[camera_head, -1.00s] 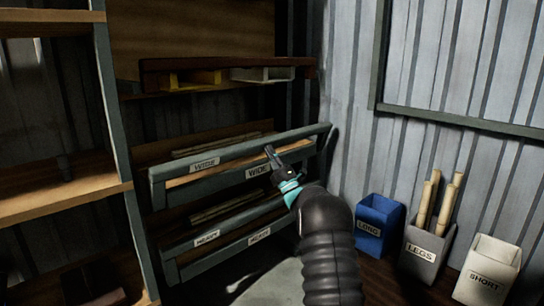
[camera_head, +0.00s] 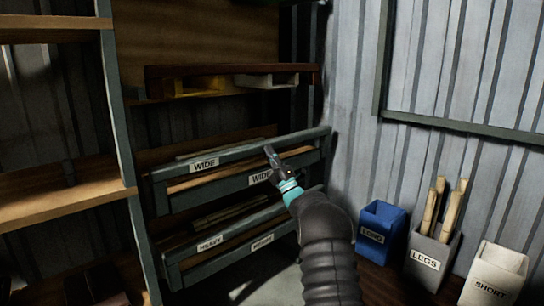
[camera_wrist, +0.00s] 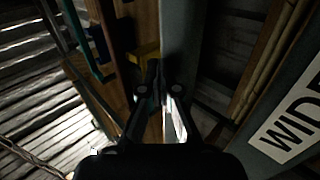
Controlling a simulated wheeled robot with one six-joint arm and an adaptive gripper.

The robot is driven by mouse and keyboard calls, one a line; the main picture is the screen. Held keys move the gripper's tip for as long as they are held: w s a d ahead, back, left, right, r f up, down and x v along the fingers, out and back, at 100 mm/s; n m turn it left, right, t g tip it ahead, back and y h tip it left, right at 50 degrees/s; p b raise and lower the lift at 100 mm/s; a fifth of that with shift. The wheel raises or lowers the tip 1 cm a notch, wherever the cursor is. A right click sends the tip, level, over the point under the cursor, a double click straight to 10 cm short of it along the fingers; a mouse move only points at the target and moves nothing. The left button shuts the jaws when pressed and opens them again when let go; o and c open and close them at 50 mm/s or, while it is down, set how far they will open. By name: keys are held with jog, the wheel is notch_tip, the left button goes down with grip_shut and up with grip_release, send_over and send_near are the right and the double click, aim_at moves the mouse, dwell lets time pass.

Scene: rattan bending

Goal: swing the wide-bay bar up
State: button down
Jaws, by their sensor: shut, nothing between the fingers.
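The wide-bay bar (camera_head: 235,153) is a grey rail with a white WIDE label, running across the front of the middle bay. It slopes up to the right in the head view. A second grey board with a WIDE label (camera_head: 262,177) sits just below it. My gripper (camera_head: 268,149) is shut and empty, its tip at the bar right of the upper label. Whether it touches the bar is unclear. In the wrist view, my gripper (camera_wrist: 158,75) is beside a grey rail (camera_wrist: 182,35), and a WIDE label (camera_wrist: 292,128) shows at right.
Below is the bay labelled HEAVY (camera_head: 210,243). Above is a shelf (camera_head: 220,72) with a yellow block (camera_head: 198,84). A wooden rack (camera_head: 70,200) stands at left. At right are a blue LONG bin (camera_head: 380,230), a grey LEGS bin (camera_head: 430,262) holding sticks, and a white SHORT bin (camera_head: 492,275).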

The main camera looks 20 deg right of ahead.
jog(key=shift+w+a+r, duration=0.15)
jog(key=shift+w+r, duration=0.05)
jog(key=shift+w, duration=0.15)
dwell(0.3)
jog(key=s+d+f, duration=0.2)
jog(key=s+d, duration=0.1)
jog(key=s, duration=0.6)
jog(key=shift+s+d, duration=0.2)
dwell(0.4)
dwell(0.4)
